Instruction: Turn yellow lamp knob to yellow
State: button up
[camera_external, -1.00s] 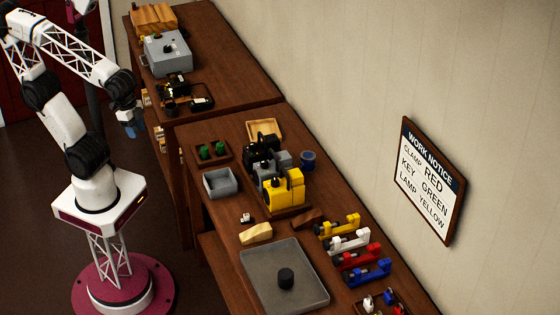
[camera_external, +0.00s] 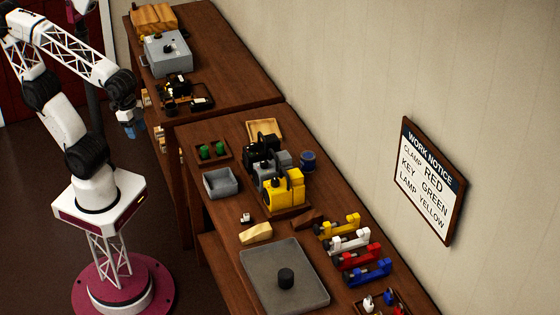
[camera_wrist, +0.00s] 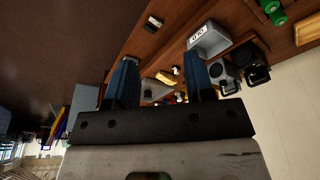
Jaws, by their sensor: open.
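My gripper (camera_external: 133,129) hangs in the air left of the tables in the external view, with blue fingers. In the wrist view its two fingers (camera_wrist: 163,78) are spread apart with nothing held between them. A grey box (camera_external: 168,60) with a dark knob (camera_external: 168,48) on top stands on the far table, apart from the gripper. A yellow lantern-like block (camera_external: 284,192) with a dark handle stands on the near table beside grey and black ones. I cannot tell which knob is the lamp knob or where it points.
A wall sign (camera_external: 432,182) reads "CLAMP RED, KEY GREEN, LAMP YELLOW". The near table holds a grey tray (camera_external: 258,292), coloured clamps (camera_external: 360,257), a grey bin (camera_external: 219,184) and green items (camera_external: 212,150). A wooden crate (camera_external: 154,17) stands behind the grey box.

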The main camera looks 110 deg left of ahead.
jog(key=shift+o, duration=0.6)
jog(key=w+a+f+m+g+y, duration=0.1)
jog(key=w+a+f+m+y, duration=0.2)
jog(key=w, duration=0.5)
jog(key=w+a+f+m+y, duration=0.1)
jog(key=w+a+m+y, duration=0.2)
jog(key=w+m+y, duration=0.35)
jog(key=w+a+f+m+g+y, duration=0.1)
jog(key=w+a+m+y, duration=0.15)
jog(key=w, duration=0.65)
jog(key=m+t+y, duration=0.4)
jog(key=m+t, duration=0.4)
jog(key=m, duration=0.4)
send_near(271, 188)
notch_tip(271, 188, up, 3)
jog(key=a, duration=0.2)
jog(key=shift+w+a+f, duration=0.1)
jog(key=shift+w+f, duration=0.1)
jog(key=shift+w, duration=0.3)
jog(key=shift+x, duration=3.9)
